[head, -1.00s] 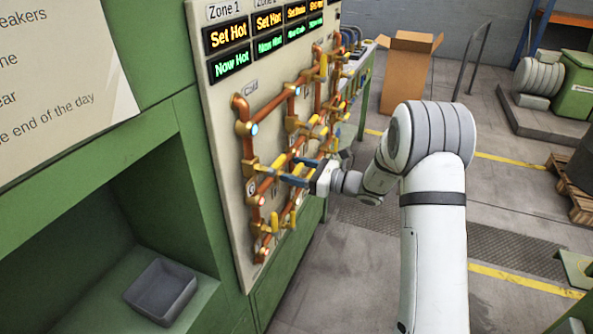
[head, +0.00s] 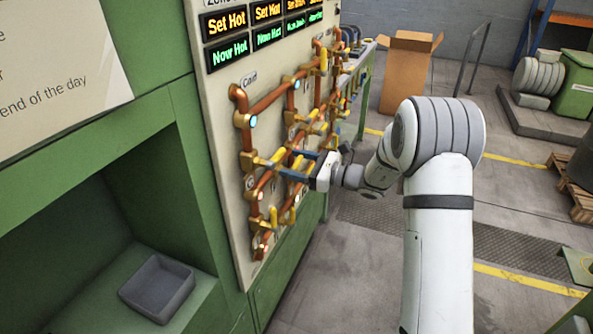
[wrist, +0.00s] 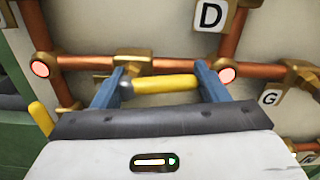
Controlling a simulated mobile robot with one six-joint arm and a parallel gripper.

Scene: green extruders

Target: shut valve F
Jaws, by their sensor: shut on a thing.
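A yellow valve handle (wrist: 165,84) lies nearly level across the wrist view, just in front of a copper pipe and a brass valve body (wrist: 133,62). My gripper (wrist: 160,80) has one blue finger at each end of this handle and is shut on it. In the head view my gripper (head: 298,165) reaches the pipe panel from the right, among several yellow handles. A D label (wrist: 210,15) is above right of the held handle and a G label (wrist: 269,98) is to its right. I cannot read an F label, so I cannot tell which valve this is.
Another yellow handle (wrist: 41,117) is left of my gripper. Copper pipes with round lit indicators (wrist: 227,74) surround it. The panel (head: 222,165) carries displays at its top. A grey bin (head: 157,288) sits in the green recess. Floor (head: 340,290) is open right of the panel.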

